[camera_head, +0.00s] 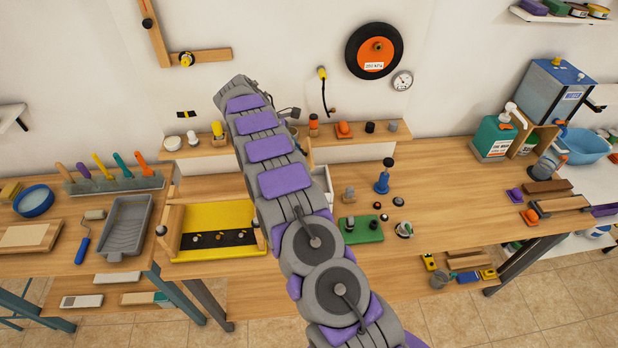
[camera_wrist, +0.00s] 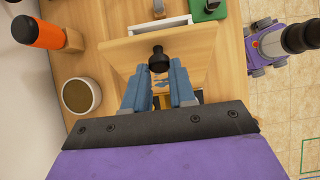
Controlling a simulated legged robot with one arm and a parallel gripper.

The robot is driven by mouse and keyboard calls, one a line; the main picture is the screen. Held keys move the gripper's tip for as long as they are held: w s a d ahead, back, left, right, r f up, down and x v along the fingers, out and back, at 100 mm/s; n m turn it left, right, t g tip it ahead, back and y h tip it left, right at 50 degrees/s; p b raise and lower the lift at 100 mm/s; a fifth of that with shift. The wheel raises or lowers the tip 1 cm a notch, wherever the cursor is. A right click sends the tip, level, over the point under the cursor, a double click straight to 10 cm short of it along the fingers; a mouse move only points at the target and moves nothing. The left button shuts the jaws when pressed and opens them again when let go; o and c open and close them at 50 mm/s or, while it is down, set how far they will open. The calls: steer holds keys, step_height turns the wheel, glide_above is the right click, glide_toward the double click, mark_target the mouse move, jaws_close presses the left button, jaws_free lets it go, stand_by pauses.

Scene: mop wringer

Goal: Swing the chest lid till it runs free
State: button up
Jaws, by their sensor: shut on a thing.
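In the wrist view my gripper (camera_wrist: 159,76) has its two blue fingers closed around the black knob (camera_wrist: 158,57) of the chest lid. The lid (camera_wrist: 118,62) is a light wooden panel that spreads out around the knob. A white edge (camera_wrist: 165,26) of the chest shows beyond it. The lid's hinge and exact angle cannot be made out. In the head view my arm covers most of the chest, and only a white side (camera_head: 328,186) shows to its right. My gripper is hidden there.
A yellow-and-black board (camera_head: 215,222) lies left of my arm. A green block (camera_head: 362,230) and a blue pump-like tool (camera_head: 383,180) are to the right.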

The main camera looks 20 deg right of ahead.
steer(key=shift+a, duration=0.15)
steer(key=shift+w+a+r+p, duration=0.15)
steer(key=shift+a+p, duration=0.2)
steer(key=shift+a, duration=0.05)
steer(key=shift+w+a+r+p, duration=0.1)
steer(key=shift+w+a+p, duration=0.05)
steer(key=shift+a+p, duration=0.25)
steer(key=o, duration=0.7)
steer(key=shift+o, duration=1)
steer(key=shift+r, duration=0.1)
steer(key=p+v, duration=0.4)
steer(key=v, duration=0.1)
steer(key=shift+w+a+r+p, duration=0.1)
steer(key=shift+a+r+p, duration=0.1)
steer(key=shift+r+p, duration=0.15)
